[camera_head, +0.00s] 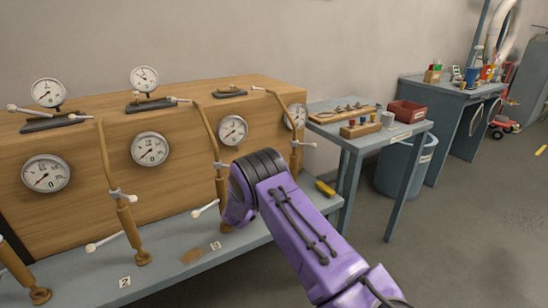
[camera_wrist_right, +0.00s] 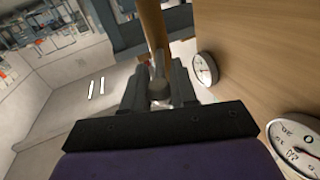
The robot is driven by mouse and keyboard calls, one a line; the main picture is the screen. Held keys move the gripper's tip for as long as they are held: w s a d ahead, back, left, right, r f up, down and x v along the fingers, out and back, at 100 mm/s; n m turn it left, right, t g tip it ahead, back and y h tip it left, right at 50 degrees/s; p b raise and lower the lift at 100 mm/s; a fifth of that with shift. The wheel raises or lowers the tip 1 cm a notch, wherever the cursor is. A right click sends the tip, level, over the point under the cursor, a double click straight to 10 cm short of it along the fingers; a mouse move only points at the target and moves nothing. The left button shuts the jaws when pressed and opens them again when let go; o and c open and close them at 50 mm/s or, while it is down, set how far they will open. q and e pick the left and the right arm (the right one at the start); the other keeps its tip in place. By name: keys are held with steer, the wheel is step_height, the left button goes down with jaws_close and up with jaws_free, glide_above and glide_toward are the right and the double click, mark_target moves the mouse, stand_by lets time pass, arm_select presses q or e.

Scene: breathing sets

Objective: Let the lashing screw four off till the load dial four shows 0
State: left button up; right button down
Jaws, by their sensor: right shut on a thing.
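Lashing screw four (camera_head: 295,155) is the brown rod at the right end of the wooden crate, with a pale crossbar at mid-height. Its lower part is hidden behind my right arm. Load dial four (camera_head: 297,116) is a round white gauge on the crate behind the rod, partly covered by it; I cannot read its needle. In the wrist view my right gripper (camera_wrist_right: 160,86) is shut on a small grey handle part beside a brown rod (camera_wrist_right: 151,25), which appears to be screw four. My right fingers are hidden in the head view. My left gripper is out of view.
The other dials (camera_head: 150,149) and brown lashing rods (camera_head: 130,222) stand along the crate (camera_head: 190,100) to the left. A yellow object (camera_head: 325,189) lies at the bench's right end.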

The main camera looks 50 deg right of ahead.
steer(key=shift+s+d, duration=0.1)
steer(key=c, duration=1.1)
jaws_free()
steer(key=shift+o, duration=0.9)
steer(key=shift+s+d, duration=0.1)
steer(key=shift+w+a, duration=0.2)
steer(key=shift+a, duration=0.1)
steer(key=a, duration=1)
steer(key=shift+w, duration=0.25)
